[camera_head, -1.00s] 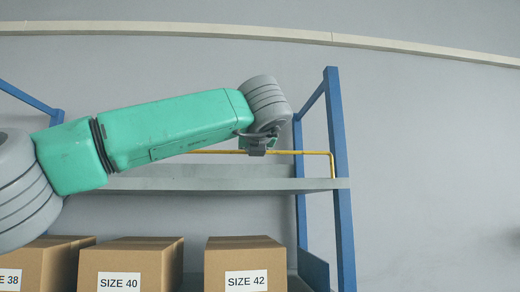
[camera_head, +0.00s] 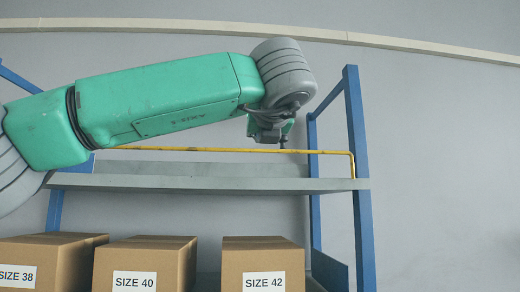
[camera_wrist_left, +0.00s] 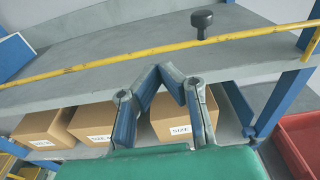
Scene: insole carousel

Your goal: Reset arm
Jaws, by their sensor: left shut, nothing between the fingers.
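My left arm reaches across the head view from the left edge, above the grey shelf (camera_head: 200,184). Its gripper is mostly hidden behind the wrist there. In the left wrist view, my left gripper (camera_wrist_left: 160,72) shows both fingers, bent inward with their tips close together and nothing between them. It is in front of the shelf edge and the boxes as seen from that camera. My right gripper is in neither view.
Cardboard boxes labelled SIZE 38 (camera_head: 40,252), SIZE 40 (camera_head: 145,258) and SIZE 42 (camera_head: 262,259) stand below the shelf. A yellow rail (camera_head: 325,152) and blue post (camera_head: 360,185) edge the rack. A black knob (camera_wrist_left: 202,20) and red bin (camera_wrist_left: 300,140) show in the wrist view.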

